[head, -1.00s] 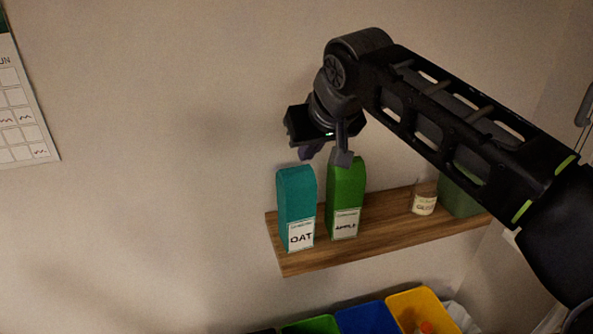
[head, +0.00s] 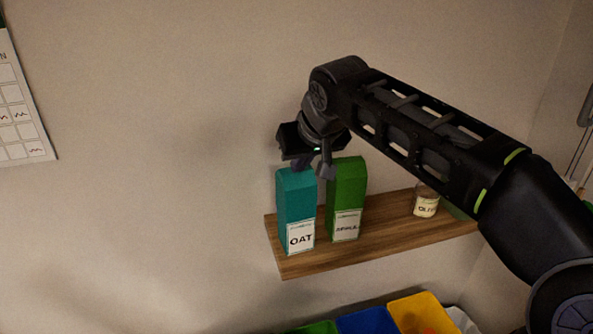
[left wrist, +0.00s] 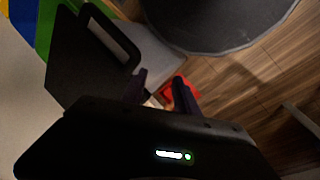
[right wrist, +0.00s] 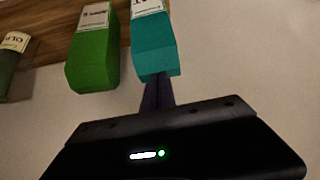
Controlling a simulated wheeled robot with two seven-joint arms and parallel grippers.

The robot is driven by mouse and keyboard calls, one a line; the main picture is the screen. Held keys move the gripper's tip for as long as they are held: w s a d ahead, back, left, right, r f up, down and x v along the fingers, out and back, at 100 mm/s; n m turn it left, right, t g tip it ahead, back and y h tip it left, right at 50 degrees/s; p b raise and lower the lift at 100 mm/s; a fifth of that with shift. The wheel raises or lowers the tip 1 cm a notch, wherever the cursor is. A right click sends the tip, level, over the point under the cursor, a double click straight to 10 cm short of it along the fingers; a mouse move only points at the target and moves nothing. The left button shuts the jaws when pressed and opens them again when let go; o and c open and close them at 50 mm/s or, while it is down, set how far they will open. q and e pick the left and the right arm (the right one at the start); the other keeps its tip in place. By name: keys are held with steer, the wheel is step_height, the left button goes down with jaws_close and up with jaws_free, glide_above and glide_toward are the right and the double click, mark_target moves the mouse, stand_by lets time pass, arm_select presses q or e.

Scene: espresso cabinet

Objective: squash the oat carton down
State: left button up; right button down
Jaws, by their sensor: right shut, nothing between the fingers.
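The teal oat carton (head: 296,203) stands upright at the left end of the wooden shelf and looks full height, with its white label facing out. My right gripper (head: 301,165) is shut and empty, right at the carton's top. In the right wrist view the oat carton (right wrist: 153,45) is straight ahead, and the closed fingers (right wrist: 158,84) overlap its top end; I cannot tell whether they press on it. My left gripper (left wrist: 160,88) shows only in the left wrist view, fingers apart, low and away from the shelf.
A green carton (head: 346,195) stands close to the right of the oat carton. A labelled jar (head: 425,202) is farther right on the shelf (head: 375,244). Below are blue (head: 368,321) and yellow (head: 424,312) bins.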

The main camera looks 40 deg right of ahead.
mark_target(302, 204)
step_height(302, 204, down, 8)
steer(key=b, duration=0.7)
steer(key=shift+f+b, duration=0.25)
steer(key=shift+b, duration=0.05)
steer(key=shift+r, duration=0.1)
steer(key=shift+s+a+r, duration=0.2)
steer(key=shift+s+r, duration=0.1)
steer(key=shift+s, duration=0.45)
steer(key=shift+s+a+r, duration=0.2)
steer(key=shift+s+r, duration=0.05)
steer(key=shift+s, duration=0.5)
steer(key=shift+r, duration=0.1)
steer(key=v, duration=0.7)
steer(key=shift+s+r, duration=0.2)
